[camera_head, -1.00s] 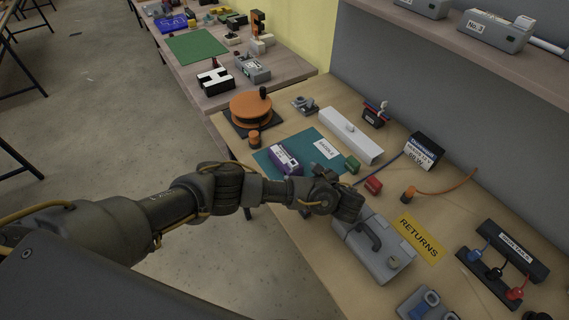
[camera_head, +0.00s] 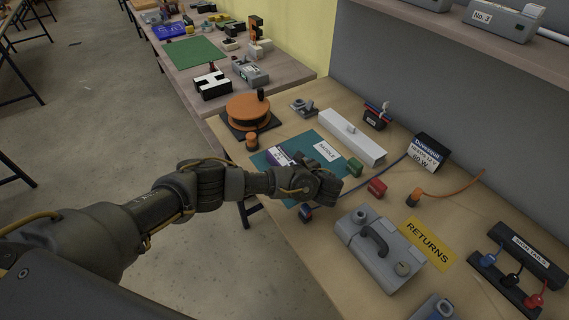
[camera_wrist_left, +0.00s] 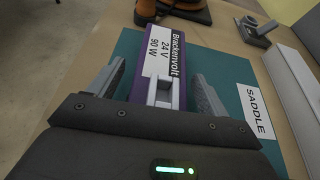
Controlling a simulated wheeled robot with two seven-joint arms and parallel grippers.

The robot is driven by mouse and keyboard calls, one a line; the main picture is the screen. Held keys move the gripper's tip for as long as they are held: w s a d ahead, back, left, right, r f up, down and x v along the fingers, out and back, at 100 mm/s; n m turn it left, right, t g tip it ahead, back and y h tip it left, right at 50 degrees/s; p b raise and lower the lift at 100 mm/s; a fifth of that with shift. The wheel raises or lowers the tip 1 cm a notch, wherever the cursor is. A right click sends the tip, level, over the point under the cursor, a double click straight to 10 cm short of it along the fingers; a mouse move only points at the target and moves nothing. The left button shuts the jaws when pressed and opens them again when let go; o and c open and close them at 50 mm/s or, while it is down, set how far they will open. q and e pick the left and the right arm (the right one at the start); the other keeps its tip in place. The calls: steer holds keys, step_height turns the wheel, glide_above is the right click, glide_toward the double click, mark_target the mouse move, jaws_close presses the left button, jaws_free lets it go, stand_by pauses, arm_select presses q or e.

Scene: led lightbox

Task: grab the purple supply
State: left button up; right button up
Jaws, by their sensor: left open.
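The purple supply (camera_head: 281,156) lies on a teal mat (camera_head: 309,148) on the workbench, partly hidden behind my left arm in the head view. In the left wrist view, the purple supply (camera_wrist_left: 172,57) has a white label reading "Brackenvolt 24 V 90 W". My left gripper (camera_wrist_left: 160,88) is open, with one finger on each side of the supply's near end and a grey part of it between them. I cannot tell whether the fingers touch it. In the head view my left gripper (camera_head: 322,188) is over the mat's near right edge. My right gripper is not in view.
A "SADDLE" card (camera_head: 327,151) lies on the mat. A grey case (camera_head: 380,246) is nearer, beside a yellow "RETURNS" sign (camera_head: 428,242). An orange reel (camera_head: 248,111) stands at left.

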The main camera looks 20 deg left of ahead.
arm_select(q)
steer(key=shift+w+a+f, duration=0.1)
steer(key=shift+a, duration=0.05)
steer(key=c, duration=1.3)
steer(key=shift+c, duration=0.3)
